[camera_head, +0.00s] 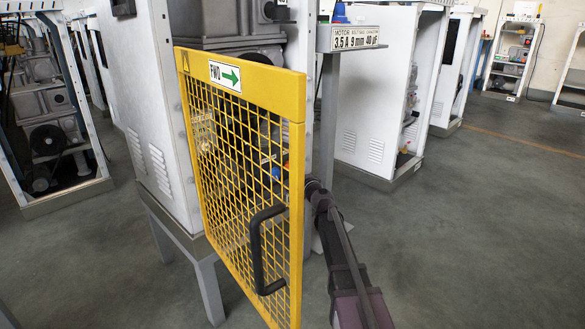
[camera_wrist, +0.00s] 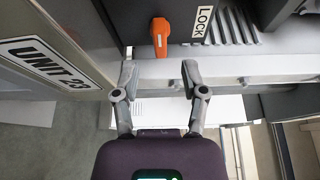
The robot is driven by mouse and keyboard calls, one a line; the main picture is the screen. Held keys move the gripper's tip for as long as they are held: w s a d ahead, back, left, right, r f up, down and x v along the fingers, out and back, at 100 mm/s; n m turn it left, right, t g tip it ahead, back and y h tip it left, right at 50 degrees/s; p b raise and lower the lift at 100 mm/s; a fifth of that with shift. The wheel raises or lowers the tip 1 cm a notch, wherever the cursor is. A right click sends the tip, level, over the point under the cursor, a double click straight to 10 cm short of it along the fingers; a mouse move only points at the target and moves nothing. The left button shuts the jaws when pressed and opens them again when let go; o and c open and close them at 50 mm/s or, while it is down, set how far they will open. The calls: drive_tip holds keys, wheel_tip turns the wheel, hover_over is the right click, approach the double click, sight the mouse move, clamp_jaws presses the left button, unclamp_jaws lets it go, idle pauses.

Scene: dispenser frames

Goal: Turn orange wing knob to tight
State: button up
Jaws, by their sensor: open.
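The orange wing knob (camera_wrist: 159,36) shows at the top of the wrist view, on a dark panel left of a white LOCK label (camera_wrist: 203,22). Its long wing points roughly up and down in the picture. My gripper (camera_wrist: 158,72) is open and empty, its two fingers spread below the knob, apart from it. In the head view the knob is not clearly visible; my arm reaches behind the yellow mesh door (camera_head: 237,85), which hides my gripper and most of the machine front.
The mesh door stands open with a black handle (camera_head: 257,250), close to my arm. A UNIT 23 plate (camera_wrist: 46,58) is left in the wrist view. A sign (camera_head: 357,38) stands behind, and white cabinets (camera_head: 372,90) line the right. Open floor lies at right.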

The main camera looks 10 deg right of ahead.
drive_tip(key=shift+x, duration=3)
clamp_jaws()
